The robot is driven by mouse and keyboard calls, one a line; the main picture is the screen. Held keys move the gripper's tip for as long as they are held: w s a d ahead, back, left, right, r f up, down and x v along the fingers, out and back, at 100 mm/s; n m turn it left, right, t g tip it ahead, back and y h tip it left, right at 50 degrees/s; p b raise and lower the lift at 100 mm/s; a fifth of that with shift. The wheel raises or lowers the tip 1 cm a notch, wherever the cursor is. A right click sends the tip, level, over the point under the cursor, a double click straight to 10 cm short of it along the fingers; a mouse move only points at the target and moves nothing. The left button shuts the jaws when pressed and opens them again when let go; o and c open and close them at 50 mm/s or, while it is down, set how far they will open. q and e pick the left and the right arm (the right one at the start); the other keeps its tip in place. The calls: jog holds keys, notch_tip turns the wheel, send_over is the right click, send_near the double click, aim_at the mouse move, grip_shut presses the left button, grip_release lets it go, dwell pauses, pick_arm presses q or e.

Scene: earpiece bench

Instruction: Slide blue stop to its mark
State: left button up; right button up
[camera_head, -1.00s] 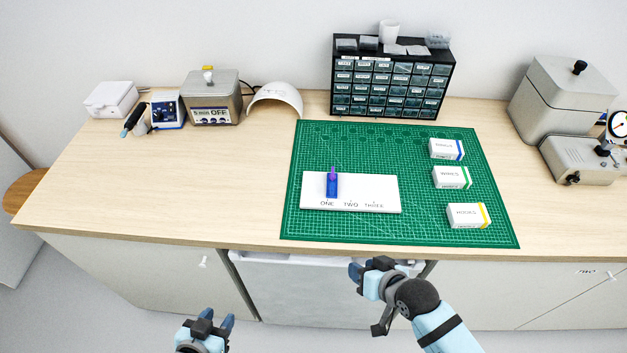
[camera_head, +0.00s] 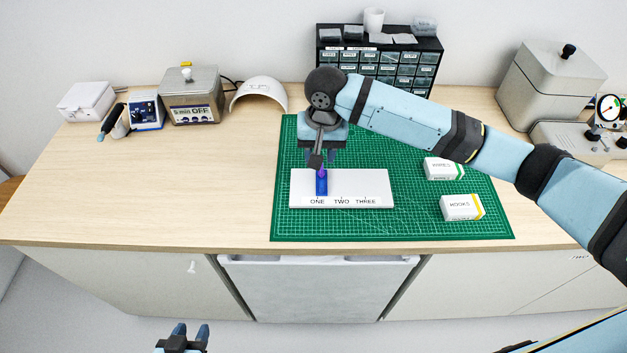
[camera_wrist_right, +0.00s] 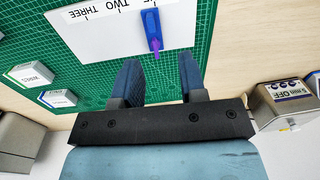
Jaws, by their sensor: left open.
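The blue stop (camera_head: 321,184), with a purple pointed tip, sits on the white board (camera_head: 365,188) near the word ONE; TWO and THREE are printed to its right. In the right wrist view the stop (camera_wrist_right: 151,22) lies just ahead of my right gripper (camera_wrist_right: 160,72), its purple tip toward the gap between the fingers. My right gripper (camera_head: 321,155) is open, behind the stop and over the board's far edge, with nothing between its fingers. My left gripper (camera_head: 188,333) is open and empty in front of the bench, low in the head view.
The board lies on a green mat (camera_head: 420,223). A drawer cabinet (camera_head: 420,75) stands behind, partly covered by my right arm.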

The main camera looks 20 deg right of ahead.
aim_at(322, 183)
jog(key=shift+m+h, duration=0.3)
jog(key=f, duration=0.8)
jog(key=d+f+p, duration=0.1)
jog(key=f, duration=0.3)
jog(key=shift+w+f, duration=0.15)
jog(key=shift+w, duration=0.25)
jog(key=shift+d, duration=0.1)
grip_shut()
